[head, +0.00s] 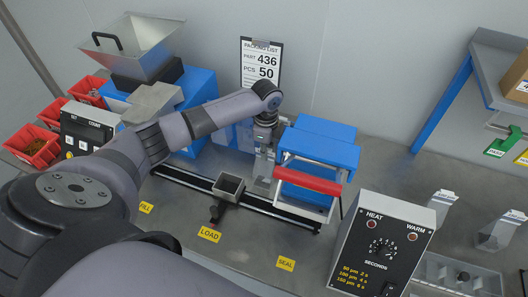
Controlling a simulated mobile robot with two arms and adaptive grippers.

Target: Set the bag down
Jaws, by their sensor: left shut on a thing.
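My left gripper (264,143) points down just left of the blue sealer (318,150) with its red bar. It is shut on a greyish, see-through bag (262,180), which hangs below the fingers. The bag is near the dark rail (180,179). Whether its bottom touches anything is hard to tell. The fingertips are small and partly blend with the bag. My right gripper is not in view.
The heat control box (382,243) stands front right. Two pale labelled bags (441,205) (501,232) stand on the right. Red bins (38,146) and a hopper (134,48) are at left.

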